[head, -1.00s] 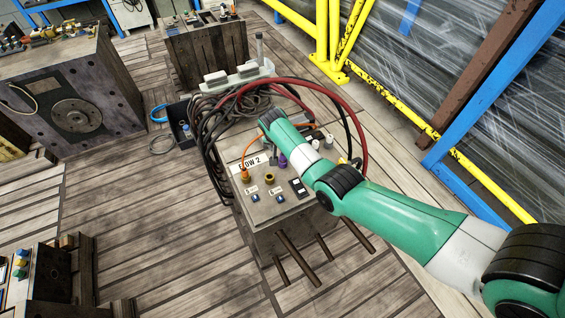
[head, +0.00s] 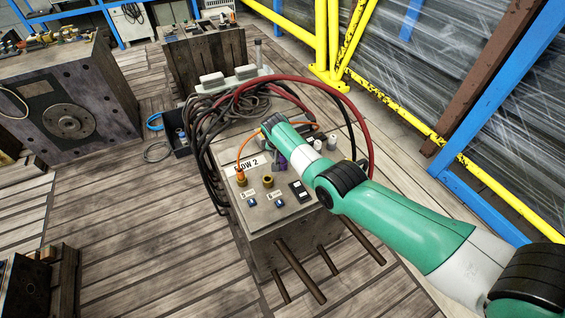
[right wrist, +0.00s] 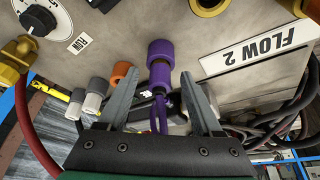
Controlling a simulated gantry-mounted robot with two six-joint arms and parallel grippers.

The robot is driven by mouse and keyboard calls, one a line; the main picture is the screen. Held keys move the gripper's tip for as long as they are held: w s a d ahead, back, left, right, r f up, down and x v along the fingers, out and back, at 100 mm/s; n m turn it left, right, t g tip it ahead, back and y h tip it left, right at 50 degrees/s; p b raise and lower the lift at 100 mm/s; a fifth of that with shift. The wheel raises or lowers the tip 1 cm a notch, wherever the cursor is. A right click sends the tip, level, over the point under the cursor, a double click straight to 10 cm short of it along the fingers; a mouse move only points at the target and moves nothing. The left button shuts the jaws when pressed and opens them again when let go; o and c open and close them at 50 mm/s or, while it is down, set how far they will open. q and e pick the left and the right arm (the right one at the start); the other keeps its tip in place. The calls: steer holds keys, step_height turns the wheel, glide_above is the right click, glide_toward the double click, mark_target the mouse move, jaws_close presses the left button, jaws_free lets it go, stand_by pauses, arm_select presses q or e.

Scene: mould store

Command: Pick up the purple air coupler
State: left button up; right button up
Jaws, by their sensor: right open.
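The purple air coupler (right wrist: 160,62) stands out from the face of a grey block (right wrist: 230,30) in the right wrist view. It has a ribbed collar, and purple tubing trails from it toward my palm. My right gripper (right wrist: 164,80) is open, with one finger on each side of the coupler and a gap on both sides. In the head view the coupler (head: 281,161) is partly covered by my right arm, and the fingers cannot be made out. My left gripper is not in view.
Grey and white couplers (right wrist: 95,92) and an orange one (right wrist: 122,72) stand close beside my finger. A "FLOW 2" label (right wrist: 255,55) is on the block. Red and dark hoses (head: 250,95) loop behind it. A yellow frame (head: 335,40) stands at the back.

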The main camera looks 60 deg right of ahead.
jaws_close()
stand_by(0.3)
